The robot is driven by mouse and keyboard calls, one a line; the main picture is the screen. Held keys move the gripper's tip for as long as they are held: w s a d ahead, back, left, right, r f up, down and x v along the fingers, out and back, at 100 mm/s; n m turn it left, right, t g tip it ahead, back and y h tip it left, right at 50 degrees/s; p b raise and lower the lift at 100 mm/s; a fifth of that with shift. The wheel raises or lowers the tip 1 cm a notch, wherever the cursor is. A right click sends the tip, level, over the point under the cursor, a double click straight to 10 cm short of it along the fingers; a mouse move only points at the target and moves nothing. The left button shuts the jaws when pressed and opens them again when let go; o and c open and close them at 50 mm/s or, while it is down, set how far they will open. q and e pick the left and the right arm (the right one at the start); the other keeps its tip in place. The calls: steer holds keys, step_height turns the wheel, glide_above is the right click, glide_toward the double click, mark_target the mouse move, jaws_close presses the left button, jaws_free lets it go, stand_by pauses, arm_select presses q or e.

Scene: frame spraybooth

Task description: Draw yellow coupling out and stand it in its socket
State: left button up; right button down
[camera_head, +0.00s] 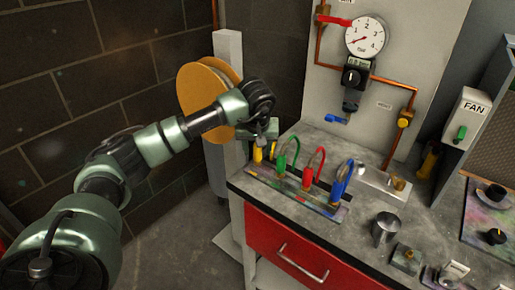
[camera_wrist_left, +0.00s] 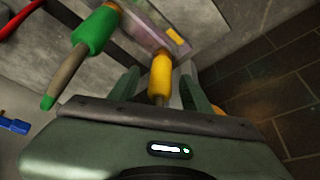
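The yellow coupling (camera_head: 258,153) stands at the left end of a paint-spattered holder strip (camera_head: 318,203) on the bench. My left gripper (camera_head: 262,133) is right above it, pointing down. In the left wrist view the yellow coupling (camera_wrist_left: 160,72) sits between the two fingers of my left gripper (camera_wrist_left: 160,88), with a visible gap on each side. The fingers are apart and the coupling's lower end meets the strip. Which fitting is its socket I cannot tell. My right gripper is not in view.
Green (camera_head: 281,164), red (camera_head: 308,180) and blue (camera_head: 338,190) couplings with looped hoses stand close by in a row. A metal block with brass fittings (camera_head: 380,184) and a metal cup (camera_head: 385,228) are further right. An orange disc (camera_head: 197,88) is behind my left arm.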

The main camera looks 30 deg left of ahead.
arm_select(q)
steer(key=b+v, duration=0.1)
steer(key=v, duration=0.6)
steer(key=shift+s+r, duration=0.15)
steer(key=shift+r, duration=0.2)
steer(key=shift+s+f, duration=0.1)
